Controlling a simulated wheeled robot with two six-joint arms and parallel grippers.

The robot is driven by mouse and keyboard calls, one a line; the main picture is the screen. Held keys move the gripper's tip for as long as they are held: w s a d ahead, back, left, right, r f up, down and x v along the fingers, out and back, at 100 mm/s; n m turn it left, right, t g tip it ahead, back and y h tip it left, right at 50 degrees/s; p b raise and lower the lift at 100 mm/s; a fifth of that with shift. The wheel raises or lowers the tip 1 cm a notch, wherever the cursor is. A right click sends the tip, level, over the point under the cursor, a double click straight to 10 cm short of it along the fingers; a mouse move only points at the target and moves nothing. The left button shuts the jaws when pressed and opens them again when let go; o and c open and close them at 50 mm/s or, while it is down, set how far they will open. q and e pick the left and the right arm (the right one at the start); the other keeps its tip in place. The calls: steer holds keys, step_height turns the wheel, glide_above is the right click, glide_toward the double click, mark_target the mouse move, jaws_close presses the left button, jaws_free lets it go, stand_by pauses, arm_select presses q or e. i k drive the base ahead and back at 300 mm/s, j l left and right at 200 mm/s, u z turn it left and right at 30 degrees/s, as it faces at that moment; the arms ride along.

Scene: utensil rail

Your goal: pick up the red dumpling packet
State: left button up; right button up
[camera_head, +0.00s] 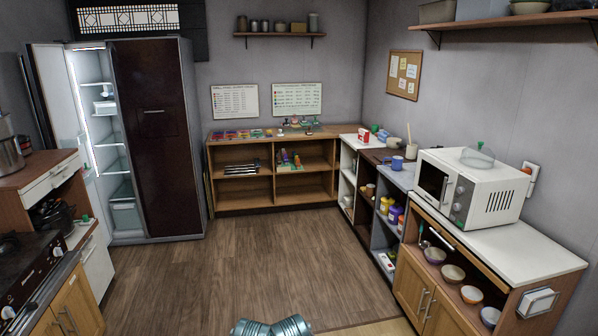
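Several small flat coloured packets (240,134) lie in a row on top of the low wooden shelf unit against the back wall. Some of them look red, but they are too small to tell which is the red dumpling packet. A red and white box (364,136) stands on the white counter in the far right corner; its label cannot be read.
The wooden shelf unit (243,205) stands beyond a wide clear floor (240,265). A fridge (155,150) with its left door open is at the left. A microwave (470,188) and counters line the right, a stove (25,265) the near left.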

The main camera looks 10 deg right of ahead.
mark_target(364, 136)
steer(key=i+z, duration=0.2)
steer(key=i, duration=1.4)
steer(key=i+u, duration=0.25)
steer(key=i, duration=1.6)
steer(key=i+l+z, duration=0.1)
steer(key=i+z, duration=0.2)
steer(key=i, duration=0.3)
steer(key=i+z, duration=0.35)
steer(key=i, duration=0.3)
steer(key=i+j+z, duration=0.3)
steer(key=i, duration=0.3)
steer(key=i+j+z, duration=0.1)
steer(key=i+z, duration=0.35)
steer(key=i, duration=0.55)
steer(key=k+j+z, duration=0.1)
steer(key=j+z, duration=0.2)
steer(key=z, duration=0.15)
steer(key=k+j+z, duration=0.2)
steer(key=z, duration=0.25)
steer(key=k+j+z, duration=0.2)
steer(key=z, duration=0.25)
